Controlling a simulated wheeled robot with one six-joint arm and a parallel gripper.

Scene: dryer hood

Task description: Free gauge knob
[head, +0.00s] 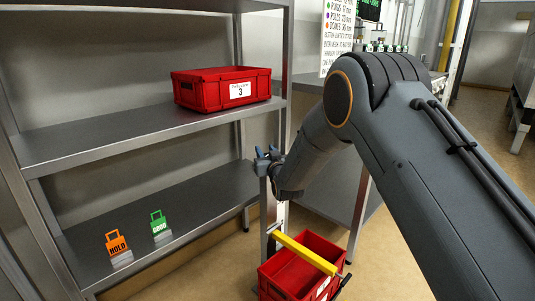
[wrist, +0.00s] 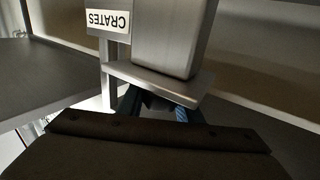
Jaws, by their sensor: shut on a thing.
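My gripper (head: 268,160) is by the front edge of the shelf rack, at a grey metal post above the lower red crate. In the wrist view, its two blue fingers (wrist: 158,108) reach under a flat metal plate (wrist: 150,84) at the foot of a square metal column (wrist: 172,35). They are shut on a small dark piece (wrist: 153,101) beneath the plate. It may be the gauge knob, but the plate and my wrist hide most of it.
A red crate marked 3 (head: 240,91) stands on the upper shelf (head: 90,143). The lower shelf (head: 190,205) has orange HOLD (head: 116,243) and green GOOD (head: 158,221) signs and is otherwise clear. Another red crate (head: 320,245) with a yellow bar (head: 305,252) stands below my gripper.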

